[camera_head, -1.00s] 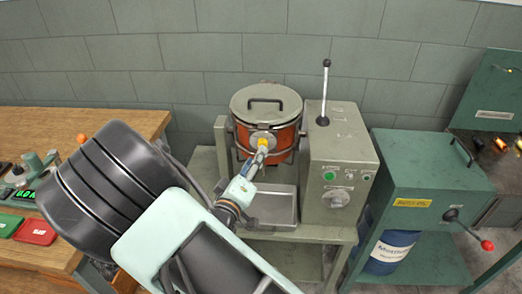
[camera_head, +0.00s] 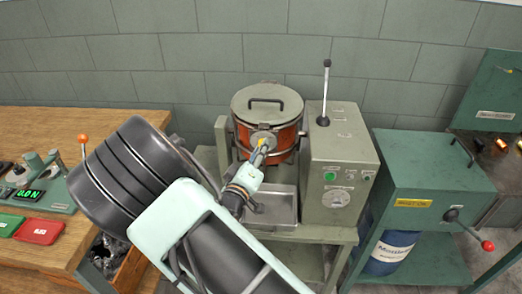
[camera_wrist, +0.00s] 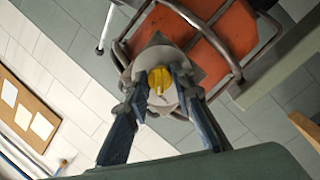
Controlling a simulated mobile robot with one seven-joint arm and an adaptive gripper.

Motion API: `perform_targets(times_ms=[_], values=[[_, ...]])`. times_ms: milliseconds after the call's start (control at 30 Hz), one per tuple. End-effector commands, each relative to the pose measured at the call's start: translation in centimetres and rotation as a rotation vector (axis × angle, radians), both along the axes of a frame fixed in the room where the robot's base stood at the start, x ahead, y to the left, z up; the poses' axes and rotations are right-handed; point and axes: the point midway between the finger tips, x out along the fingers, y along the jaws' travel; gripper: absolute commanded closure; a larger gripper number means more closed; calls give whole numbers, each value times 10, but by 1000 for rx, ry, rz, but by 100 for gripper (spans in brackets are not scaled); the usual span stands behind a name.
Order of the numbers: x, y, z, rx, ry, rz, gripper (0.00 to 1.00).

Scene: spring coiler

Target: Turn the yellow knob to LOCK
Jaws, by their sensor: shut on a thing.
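The yellow knob (camera_wrist: 159,80) sits on a round grey plate (camera_wrist: 142,62) on the front of the orange drum (camera_head: 282,142). In the head view the knob (camera_head: 263,144) shows only as a small yellow spot at my fingertips. My gripper (camera_wrist: 161,84) is shut on the knob, with one blue-grey finger on each side of it. A small pale mark shows on the knob's face. No LOCK lettering can be read.
A grey lid (camera_head: 266,103) with a handle tops the drum. A control box (camera_head: 340,165) with an upright lever (camera_head: 325,90) stands to the right. A metal tray (camera_head: 283,207) lies below. A wooden bench (camera_head: 60,125) is at left, a green machine (camera_head: 425,175) at right.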

Motion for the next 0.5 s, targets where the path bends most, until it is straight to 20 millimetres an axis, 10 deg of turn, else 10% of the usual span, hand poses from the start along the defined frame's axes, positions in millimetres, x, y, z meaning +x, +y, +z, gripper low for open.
perform_targets(times_ms=[500], values=[[0, 0, 0, 121, -5, 11, 100]])
